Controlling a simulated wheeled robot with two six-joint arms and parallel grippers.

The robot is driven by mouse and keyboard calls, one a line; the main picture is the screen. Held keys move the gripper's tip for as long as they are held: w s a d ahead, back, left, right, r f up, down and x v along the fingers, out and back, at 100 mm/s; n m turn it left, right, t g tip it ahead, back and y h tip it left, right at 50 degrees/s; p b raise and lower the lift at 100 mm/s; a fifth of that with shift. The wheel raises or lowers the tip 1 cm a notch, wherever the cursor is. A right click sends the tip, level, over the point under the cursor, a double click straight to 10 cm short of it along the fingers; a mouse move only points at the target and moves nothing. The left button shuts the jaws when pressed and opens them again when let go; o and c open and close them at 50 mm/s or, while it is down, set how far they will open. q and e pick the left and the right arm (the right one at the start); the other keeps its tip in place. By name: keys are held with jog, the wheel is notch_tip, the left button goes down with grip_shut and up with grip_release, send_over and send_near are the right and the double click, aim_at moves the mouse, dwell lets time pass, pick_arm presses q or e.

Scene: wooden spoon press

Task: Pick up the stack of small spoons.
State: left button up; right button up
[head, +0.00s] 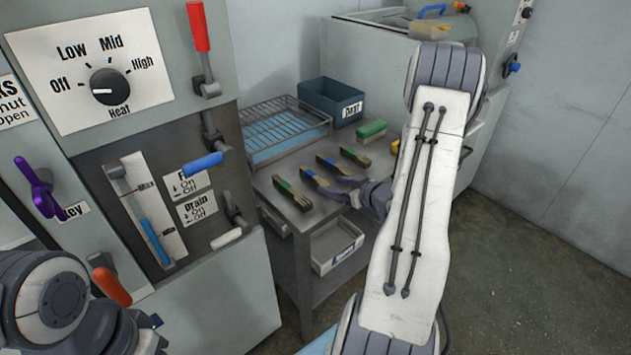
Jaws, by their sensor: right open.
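Several small banded stacks lie in a slanting row on the grey metal cart top (275,172). The nearest stack (292,195) has green and yellow ends. Behind it lie a blue and yellow stack (314,177), another blue-marked stack (334,167) and a green-ended stack (355,157) at the far end. I cannot tell from here which holds the small spoons. My right gripper (332,186) is open and low over the cart's right edge. Its fingers point left, close to the nearer blue and yellow stack; contact is unclear. My left arm is at the lower left; its fingers are not clearly shown.
A wire rack over a blue tray (284,130), a dark blue bin (331,101) and a green brush (371,130) stand at the back of the cart. A white drawer (337,247) sits below. The machine with levers (203,60) borders the left. Floor is clear at right.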

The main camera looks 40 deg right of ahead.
aim_at(323, 182)
jog(key=x, duration=0.5)
jog(key=shift+w+a+f, duration=0.1)
jog(key=shift+w+f, duration=0.05)
jog(key=shift+w, duration=0.15)
grip_shut()
